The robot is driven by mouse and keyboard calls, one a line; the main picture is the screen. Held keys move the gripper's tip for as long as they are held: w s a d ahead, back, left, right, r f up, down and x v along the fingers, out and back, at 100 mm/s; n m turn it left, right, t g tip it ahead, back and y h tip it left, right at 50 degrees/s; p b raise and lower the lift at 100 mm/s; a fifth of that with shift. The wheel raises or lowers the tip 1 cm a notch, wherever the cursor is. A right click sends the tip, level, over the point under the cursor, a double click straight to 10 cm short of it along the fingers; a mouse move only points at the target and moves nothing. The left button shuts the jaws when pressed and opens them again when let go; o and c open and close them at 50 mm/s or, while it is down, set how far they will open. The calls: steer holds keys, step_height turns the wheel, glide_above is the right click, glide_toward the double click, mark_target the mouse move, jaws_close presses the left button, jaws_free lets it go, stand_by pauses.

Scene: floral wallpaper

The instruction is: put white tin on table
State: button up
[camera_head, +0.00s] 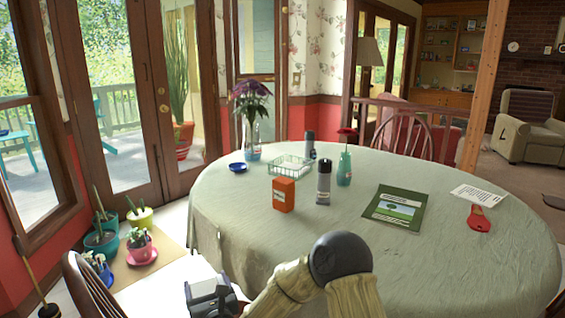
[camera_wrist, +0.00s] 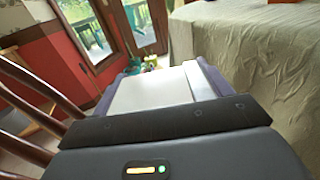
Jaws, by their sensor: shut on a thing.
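My gripper (camera_head: 212,295) is low in the head view, beside the near left edge of the table (camera_head: 410,265). In the wrist view it is shut on a white tin (camera_wrist: 150,92), which shows as a plain white face between the two fingers. The tin is hard to make out in the head view. The table has a pale green cloth that hangs over its side, and the cloth (camera_wrist: 245,60) shows close on the right in the wrist view.
On the table stand an orange box (camera_head: 284,194), a grey can with a dark cap (camera_head: 323,182), a wire basket (camera_head: 290,166), a blue dish (camera_head: 238,168), a vase (camera_head: 252,138), a green book (camera_head: 396,207) and a red object (camera_head: 480,218). The near left tabletop is clear. A chair (camera_head: 92,290) stands left.

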mark_target(207, 281)
step_height(207, 281, up, 7)
steer(key=p, duration=0.6)
steer(key=shift+r, duration=0.2)
steer(key=shift+w, duration=0.1)
